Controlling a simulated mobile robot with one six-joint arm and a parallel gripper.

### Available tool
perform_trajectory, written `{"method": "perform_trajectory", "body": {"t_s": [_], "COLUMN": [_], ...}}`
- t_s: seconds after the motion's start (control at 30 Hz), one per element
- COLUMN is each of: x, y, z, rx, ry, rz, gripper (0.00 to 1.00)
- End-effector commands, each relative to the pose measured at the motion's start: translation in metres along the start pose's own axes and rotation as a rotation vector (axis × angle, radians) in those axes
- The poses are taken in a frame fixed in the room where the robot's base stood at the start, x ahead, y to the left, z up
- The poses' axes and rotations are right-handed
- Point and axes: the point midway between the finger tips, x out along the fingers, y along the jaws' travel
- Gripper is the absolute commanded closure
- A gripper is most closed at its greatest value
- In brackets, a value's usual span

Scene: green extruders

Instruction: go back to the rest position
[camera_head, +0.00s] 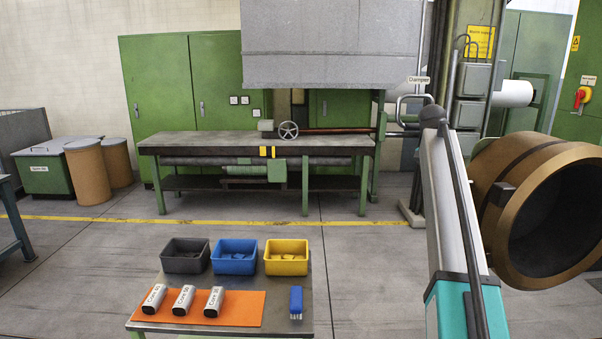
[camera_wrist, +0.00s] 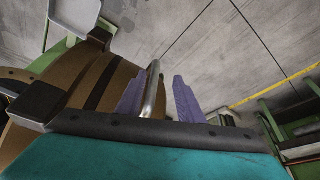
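My gripper (camera_wrist: 160,88) shows in the wrist view as two purple fingers standing apart over the grey floor. A shiny metal rod (camera_wrist: 152,92) appears between them, close to the left finger, with a gap towards the right one. I cannot tell whether the rod is between the fingers or behind them. The gripper does not show in the camera_head view. There my arm rises at the right, with a teal lower part, a long pale link and a dark top end, in front of the machinery.
A large brown cylinder (camera_head: 557,207) stands close right of my arm and fills the wrist view's left side (camera_wrist: 95,78). A low table (camera_head: 278,325) holds grey (camera_head: 185,262), blue (camera_head: 234,263) and yellow bins (camera_head: 286,264), three white cores and a blue brush. Floor behind it is clear.

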Motion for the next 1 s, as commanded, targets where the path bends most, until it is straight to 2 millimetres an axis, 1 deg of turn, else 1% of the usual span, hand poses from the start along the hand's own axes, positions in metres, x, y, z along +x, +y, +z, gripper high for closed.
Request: {"method": "perform_trajectory", "body": {"t_s": [0.03, 0.1, 0.27, 0.3, 0.37, 0.5, 0.7, 0.77, 0.8, 1.0], "x": [0.019, 0.043, 0.097, 0.111, 0.131, 0.175, 0.235, 0.251, 0.263, 0.314], "y": [-0.001, -0.005, -0.013, -0.014, -0.015, -0.016, -0.011, -0.008, -0.006, 0.009], "z": [0.013, 0.029, 0.068, 0.078, 0.093, 0.131, 0.186, 0.203, 0.215, 0.273], "rx": [-0.022, -0.055, -0.135, -0.154, -0.183, -0.251, -0.345, -0.373, -0.392, -0.481], "ry": [-0.012, -0.027, -0.065, -0.074, -0.089, -0.123, -0.172, -0.188, -0.199, -0.25], "rz": [0.006, 0.011, 0.021, 0.023, 0.027, 0.034, 0.042, 0.045, 0.046, 0.052], "gripper": [0.66, 0.66, 0.66, 0.66, 0.66, 0.66, 0.66, 0.66, 0.66, 0.66]}}
